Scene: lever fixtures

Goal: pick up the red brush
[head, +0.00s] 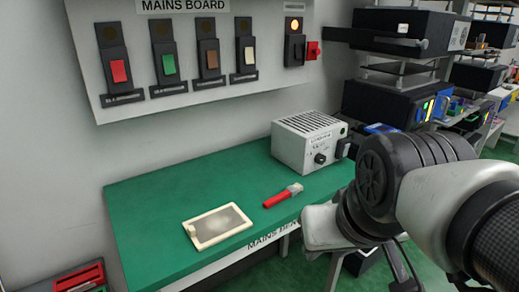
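The red brush (276,200) lies on the green bench top (150,210), near its front edge. Its red handle points to the lower left and its pale grey head points to the upper right. Nothing covers it. My arm comes in from the right side of the head view, with its dark joint and white links to the right of the brush. The fingers of my gripper do not show, so I cannot see their place or opening.
A cream-rimmed tray (196,241) lies left of the brush. A grey vented box (291,150) with a knob stands behind it. The mains board (190,98) with several coloured switches hangs on the wall. Dark equipment (385,105) stands at right. The bench's left part is clear.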

